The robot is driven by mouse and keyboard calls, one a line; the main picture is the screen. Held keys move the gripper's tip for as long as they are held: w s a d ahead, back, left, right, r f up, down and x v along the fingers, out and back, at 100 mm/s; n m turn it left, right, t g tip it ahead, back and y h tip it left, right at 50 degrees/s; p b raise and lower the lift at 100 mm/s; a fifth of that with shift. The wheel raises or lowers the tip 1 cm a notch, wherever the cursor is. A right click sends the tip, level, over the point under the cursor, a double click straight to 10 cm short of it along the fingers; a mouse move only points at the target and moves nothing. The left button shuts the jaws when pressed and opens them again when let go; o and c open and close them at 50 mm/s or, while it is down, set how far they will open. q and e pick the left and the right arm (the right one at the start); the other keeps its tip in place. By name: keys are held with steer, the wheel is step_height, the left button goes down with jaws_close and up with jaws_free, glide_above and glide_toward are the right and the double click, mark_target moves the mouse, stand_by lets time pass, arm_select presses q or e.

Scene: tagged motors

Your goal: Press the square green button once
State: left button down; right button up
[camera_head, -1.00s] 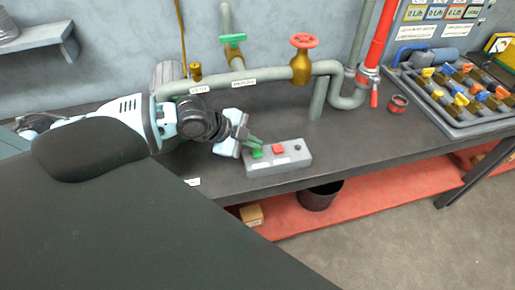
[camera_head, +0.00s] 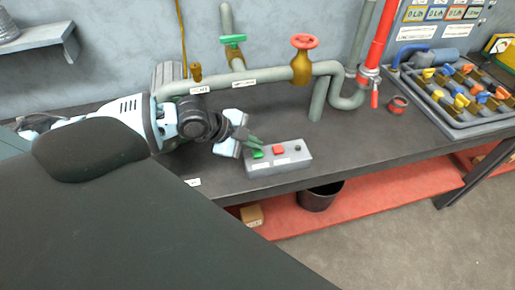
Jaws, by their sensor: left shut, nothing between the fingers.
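A grey control box (camera_head: 280,164) sits on the dark workbench near its front edge. On its top are a square green button (camera_head: 258,155) at the left, a red button (camera_head: 278,150) in the middle and a small dark knob (camera_head: 298,148) at the right. I cannot tell whether the fingertips touch the button. My right gripper is not in view.
Grey-green pipes (camera_head: 265,77) with a red-wheeled valve (camera_head: 304,42) and a green-handled valve (camera_head: 232,39) stand behind the box. A tray (camera_head: 440,110) of coloured parts is at the right. The bench (camera_head: 365,140) right of the box is clear.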

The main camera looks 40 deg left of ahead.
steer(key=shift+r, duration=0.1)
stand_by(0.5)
arm_select(q)
steer(key=shift+f, duration=0.1)
steer(key=shift+f, duration=0.35)
